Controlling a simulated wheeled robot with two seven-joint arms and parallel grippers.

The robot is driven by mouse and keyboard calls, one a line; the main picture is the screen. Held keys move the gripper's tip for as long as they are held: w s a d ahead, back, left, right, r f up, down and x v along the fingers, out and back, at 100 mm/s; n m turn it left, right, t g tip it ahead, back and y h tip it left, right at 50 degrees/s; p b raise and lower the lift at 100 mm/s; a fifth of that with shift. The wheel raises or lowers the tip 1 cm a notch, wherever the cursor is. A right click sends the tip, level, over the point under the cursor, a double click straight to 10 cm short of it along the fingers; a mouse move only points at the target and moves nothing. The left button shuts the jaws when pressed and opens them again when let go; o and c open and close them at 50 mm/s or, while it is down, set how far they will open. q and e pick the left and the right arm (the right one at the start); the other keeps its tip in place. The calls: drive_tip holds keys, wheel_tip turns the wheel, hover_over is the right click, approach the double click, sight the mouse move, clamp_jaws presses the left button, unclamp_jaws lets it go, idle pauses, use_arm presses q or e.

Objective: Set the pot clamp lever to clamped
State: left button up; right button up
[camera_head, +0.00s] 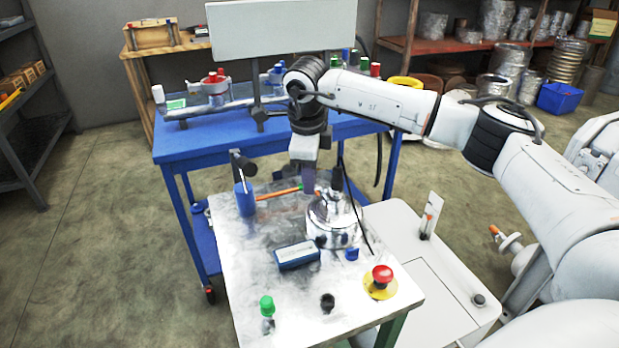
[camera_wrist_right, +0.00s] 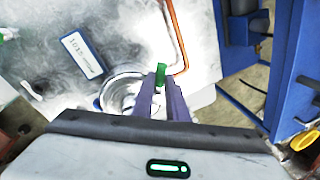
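The silver pot (camera_head: 332,222) stands on the light worktop, just below and right of my right gripper (camera_head: 308,186) in the head view. In the right wrist view the pot (camera_wrist_right: 121,90) is partly hidden behind my purple fingers (camera_wrist_right: 161,88). A small green piece (camera_wrist_right: 160,73) shows between the fingertips with little or no gap at its sides. It may be the clamp lever's end, but I cannot be sure. I cannot tell whether the fingers press on it. The rest of the lever is not clear in either view. My left gripper is out of view.
A blue display box (camera_head: 297,255), a red emergency button (camera_head: 380,278) and a green-capped knob (camera_head: 267,306) are on the worktop (camera_head: 236,290). An orange tube (camera_head: 278,193) runs beside the pot. A blue bench (camera_head: 180,143) stands behind.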

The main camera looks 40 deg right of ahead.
drive_tip(key=shift+s+n, duration=0.1)
drive_tip(key=shift+n, duration=0.2)
clamp_jaws()
drive_tip(key=shift+s+a+r+n+t+y, duration=0.1)
drive_tip(key=shift+s+n+y, duration=0.15)
drive_tip(key=shift+n, duration=0.6)
drive_tip(key=shift+s+a+f+n+t+y, duration=0.15)
drive_tip(key=shift+s+n, duration=0.1)
drive_tip(key=shift+n, duration=0.65)
drive_tip(key=shift+s+a+r+n+t+y, duration=0.15)
drive_tip(key=shift+s+n+y, duration=0.1)
drive_tip(key=shift+n, duration=0.6)
drive_tip(key=o, duration=0.7)
unclamp_jaws()
drive_tip(key=shift+o, duration=0.2)
drive_tip(key=v, duration=1)
drive_tip(key=shift+r, duration=0.15)
